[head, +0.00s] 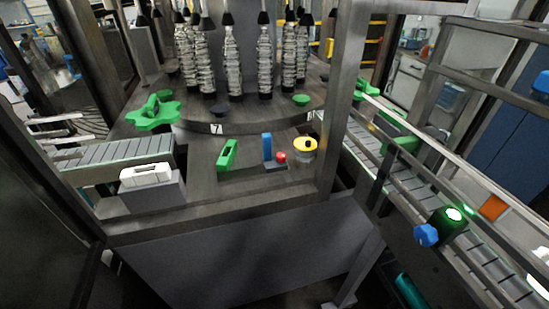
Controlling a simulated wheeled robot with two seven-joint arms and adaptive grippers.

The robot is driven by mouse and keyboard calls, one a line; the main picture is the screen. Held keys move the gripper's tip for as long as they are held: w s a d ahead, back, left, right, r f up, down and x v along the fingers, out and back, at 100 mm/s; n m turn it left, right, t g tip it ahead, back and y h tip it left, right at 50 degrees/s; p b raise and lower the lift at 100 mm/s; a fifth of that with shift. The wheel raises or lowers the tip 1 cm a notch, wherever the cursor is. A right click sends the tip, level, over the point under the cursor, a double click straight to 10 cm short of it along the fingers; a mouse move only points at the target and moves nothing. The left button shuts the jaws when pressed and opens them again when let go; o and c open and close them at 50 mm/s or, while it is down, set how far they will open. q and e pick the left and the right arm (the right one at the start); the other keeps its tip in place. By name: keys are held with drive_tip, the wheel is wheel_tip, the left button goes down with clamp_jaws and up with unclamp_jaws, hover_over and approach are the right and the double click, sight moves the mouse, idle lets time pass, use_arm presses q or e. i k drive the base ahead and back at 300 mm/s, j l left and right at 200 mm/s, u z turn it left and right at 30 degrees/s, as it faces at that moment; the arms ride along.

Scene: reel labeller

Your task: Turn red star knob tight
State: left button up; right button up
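A small red knob (281,157) shows on the machine's deck, beside a blue upright block (267,147) and just left of a round yellow part with a dark centre (305,147). It is too small to tell whether it is star-shaped or how tight it sits. No other red knob stands out in the head view. Neither of my grippers is in view.
A green slotted block (227,155) stands left of the red knob. A green star-shaped part (153,112) and a white box (146,174) are further left. A frame post (342,100) rises right of the knob. A conveyor (400,180) runs down the right side.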

sight(280, 157)
drive_tip(key=i+j+z, duration=0.25)
drive_tip(key=z, duration=0.25)
drive_tip(key=i+j+z, duration=0.25)
drive_tip(key=z, duration=0.2)
drive_tip(key=j, duration=0.05)
